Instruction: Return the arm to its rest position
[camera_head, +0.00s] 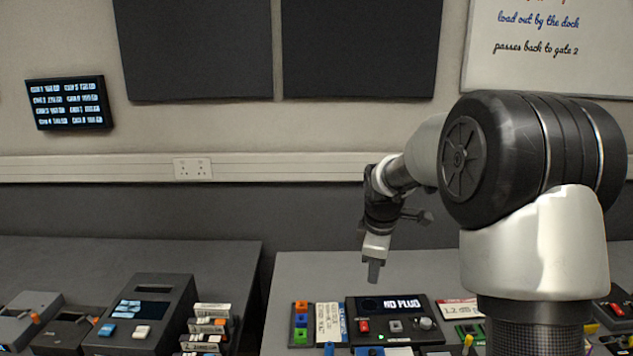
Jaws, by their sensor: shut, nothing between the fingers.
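My gripper (374,271) points down at the end of my arm, in the middle right of the head view. It is shut and holds nothing. It hangs above the back part of the right-hand table, apart from the devices below it. My arm comes in from the right, with its large black joint and white link in front of the wall and part of the table.
Below my gripper, a black panel (394,326) reads "NO PLUG" on the right table (305,270). Coloured blocks (301,321) stand left of it. The left table (215,255) holds a console (140,310) and stacked labelled items (211,325). A wall screen (68,103) hangs at left.

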